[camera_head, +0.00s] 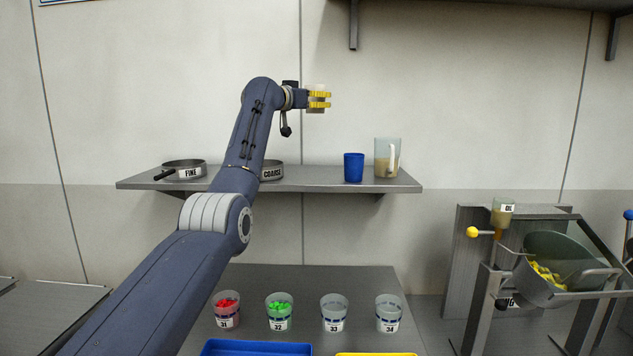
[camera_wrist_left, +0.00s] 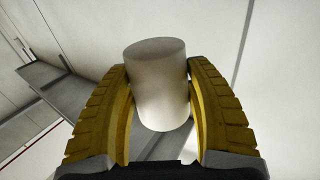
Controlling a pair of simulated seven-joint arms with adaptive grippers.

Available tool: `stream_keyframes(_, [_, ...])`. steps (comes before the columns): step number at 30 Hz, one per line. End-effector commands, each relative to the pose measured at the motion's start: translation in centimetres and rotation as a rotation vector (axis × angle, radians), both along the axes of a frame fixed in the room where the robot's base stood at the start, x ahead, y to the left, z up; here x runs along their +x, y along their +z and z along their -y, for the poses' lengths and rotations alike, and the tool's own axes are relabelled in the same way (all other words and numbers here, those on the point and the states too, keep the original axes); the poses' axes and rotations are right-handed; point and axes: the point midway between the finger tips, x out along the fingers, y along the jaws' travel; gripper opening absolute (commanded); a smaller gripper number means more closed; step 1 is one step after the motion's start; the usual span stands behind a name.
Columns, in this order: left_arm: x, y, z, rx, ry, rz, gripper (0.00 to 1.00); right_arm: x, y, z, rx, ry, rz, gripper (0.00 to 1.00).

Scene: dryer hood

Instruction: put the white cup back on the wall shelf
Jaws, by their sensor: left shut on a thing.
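The white cup (camera_wrist_left: 158,95) is between the yellow fingers of my left gripper (camera_head: 319,99), which is shut on it. In the head view the cup (camera_head: 316,108) shows as a small pale shape, partly hidden by the fingers. It is held in the air above the wall shelf (camera_head: 325,181), clear of its surface. The shelf also shows in the left wrist view (camera_wrist_left: 50,80). My right gripper is not in view.
On the shelf stand a FINE sieve (camera_head: 186,169), a COARSE sieve (camera_head: 271,171), a blue cup (camera_head: 353,167) and a clear jug (camera_head: 388,157). Shelf room is free between the COARSE sieve and blue cup. Several numbered cups, including cup 33 (camera_head: 334,313), stand below.

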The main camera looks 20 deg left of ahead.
Motion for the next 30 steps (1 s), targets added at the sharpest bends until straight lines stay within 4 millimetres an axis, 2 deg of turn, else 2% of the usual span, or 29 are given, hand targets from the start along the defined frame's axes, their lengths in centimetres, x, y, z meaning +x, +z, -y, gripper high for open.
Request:
stream_keyframes(8, [0.4, -4.1, 0.5, -0.001, -0.022, 0.000, 0.21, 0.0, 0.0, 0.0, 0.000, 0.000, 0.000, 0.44])
stream_keyframes(21, [0.4, -13.6, 0.4, -0.003, -0.021, -0.001, 0.21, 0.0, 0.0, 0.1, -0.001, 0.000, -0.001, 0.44])
stream_keyframes(24, [0.4, -15.1, 0.4, -0.001, -0.021, 0.000, 0.21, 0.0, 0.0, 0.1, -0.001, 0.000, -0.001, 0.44])
stream_keyframes(30, [0.4, -16.7, 0.5, -0.003, -0.021, 0.001, 0.21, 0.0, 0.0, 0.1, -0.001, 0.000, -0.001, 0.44])
